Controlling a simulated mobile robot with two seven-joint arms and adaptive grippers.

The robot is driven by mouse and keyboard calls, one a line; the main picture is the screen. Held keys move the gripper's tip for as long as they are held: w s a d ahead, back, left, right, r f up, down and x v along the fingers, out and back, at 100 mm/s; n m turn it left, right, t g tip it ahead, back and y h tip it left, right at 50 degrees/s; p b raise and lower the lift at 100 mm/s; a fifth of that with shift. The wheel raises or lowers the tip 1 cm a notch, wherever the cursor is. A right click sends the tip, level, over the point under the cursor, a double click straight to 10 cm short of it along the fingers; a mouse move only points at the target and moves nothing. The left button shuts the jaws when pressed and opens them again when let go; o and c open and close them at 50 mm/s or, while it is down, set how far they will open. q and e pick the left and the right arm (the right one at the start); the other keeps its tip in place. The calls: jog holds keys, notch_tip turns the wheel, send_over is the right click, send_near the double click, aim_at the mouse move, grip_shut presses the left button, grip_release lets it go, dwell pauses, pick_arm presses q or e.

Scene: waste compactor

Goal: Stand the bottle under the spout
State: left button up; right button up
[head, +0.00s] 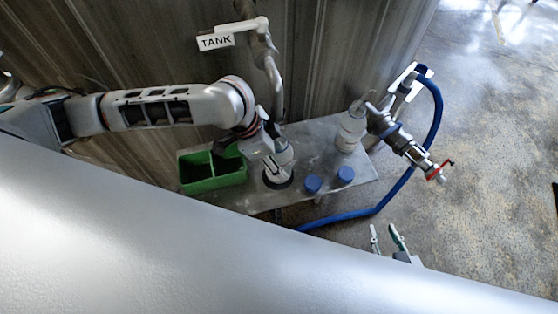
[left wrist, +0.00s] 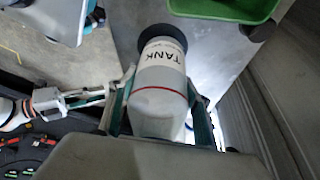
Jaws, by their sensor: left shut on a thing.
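My left gripper (left wrist: 160,112) is shut on a white bottle (left wrist: 160,75) with a "TANK" label, a red line and a dark far end. My right gripper (head: 388,240) is open and empty in front of the table.
The metal table (head: 310,140) bears a green two-part tray (head: 212,175), two blue caps (head: 313,184) and another white bottle (head: 352,130) at the right. A valve with a red handle (head: 440,170) and a blue hose (head: 436,120) stick out at the right. The floor beyond is clear.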

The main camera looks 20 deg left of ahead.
pick_arm(q)
jog(key=shift+s+f, duration=0.15)
jog(key=shift+f, duration=0.2)
pick_arm(e)
jog(key=shift+s+f, duration=0.1)
jog(key=shift+f, duration=0.2)
pick_arm(q)
jog(key=o, duration=1.1)
jog(key=shift+f, duration=0.15)
pick_arm(e)
jog(key=shift+r, duration=0.1)
